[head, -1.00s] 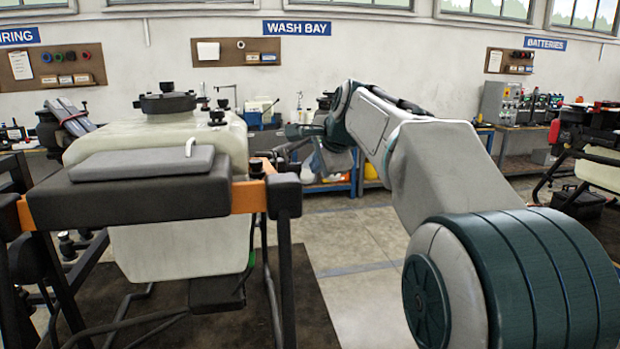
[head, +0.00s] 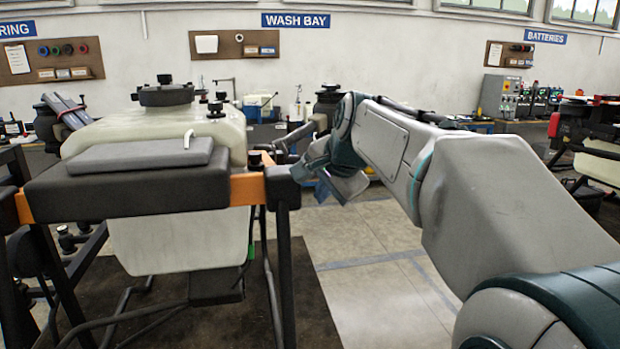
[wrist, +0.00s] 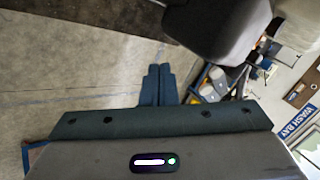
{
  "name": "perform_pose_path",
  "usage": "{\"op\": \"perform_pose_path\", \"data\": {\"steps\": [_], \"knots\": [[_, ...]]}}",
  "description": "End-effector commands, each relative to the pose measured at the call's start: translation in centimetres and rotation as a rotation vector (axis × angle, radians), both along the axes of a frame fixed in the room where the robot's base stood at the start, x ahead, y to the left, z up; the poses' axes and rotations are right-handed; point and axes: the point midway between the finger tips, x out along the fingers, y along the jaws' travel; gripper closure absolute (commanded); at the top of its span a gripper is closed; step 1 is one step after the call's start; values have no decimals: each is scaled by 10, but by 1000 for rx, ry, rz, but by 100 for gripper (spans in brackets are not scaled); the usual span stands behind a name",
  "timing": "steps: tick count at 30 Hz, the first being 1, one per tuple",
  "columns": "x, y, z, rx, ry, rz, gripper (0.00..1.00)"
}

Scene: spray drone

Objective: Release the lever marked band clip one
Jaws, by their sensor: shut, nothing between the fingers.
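The white spray tank (head: 180,240) sits in a dark frame with a black padded bar (head: 130,192) and orange band pieces (head: 247,187) at its ends. A small black fitting (head: 255,160) stands on the right orange piece. I cannot make out a lever or a "band clip one" marking. My gripper (wrist: 158,70) is shut and empty in the wrist view, its two fingers side by side over open floor. In the head view it hangs just right of the frame's right corner, partly hidden by my wrist. A black padded part (wrist: 220,30) lies beyond the fingers, apart from them.
A dark mat (head: 290,310) lies under the frame, with clear concrete floor to its right. A workbench with bottles stands by the back wall under the WASH BAY sign (head: 295,20). Another drone (head: 600,150) stands at the far right.

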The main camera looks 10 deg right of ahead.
Motion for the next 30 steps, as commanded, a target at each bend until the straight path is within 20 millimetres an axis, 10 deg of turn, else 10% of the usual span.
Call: {"op": "perform_pose_path", "data": {"steps": [16, 30], "knots": [[-201, 11, -180, -508, 259, 761, 100], [-240, 8, -214, -580, 304, 926, 100]]}}
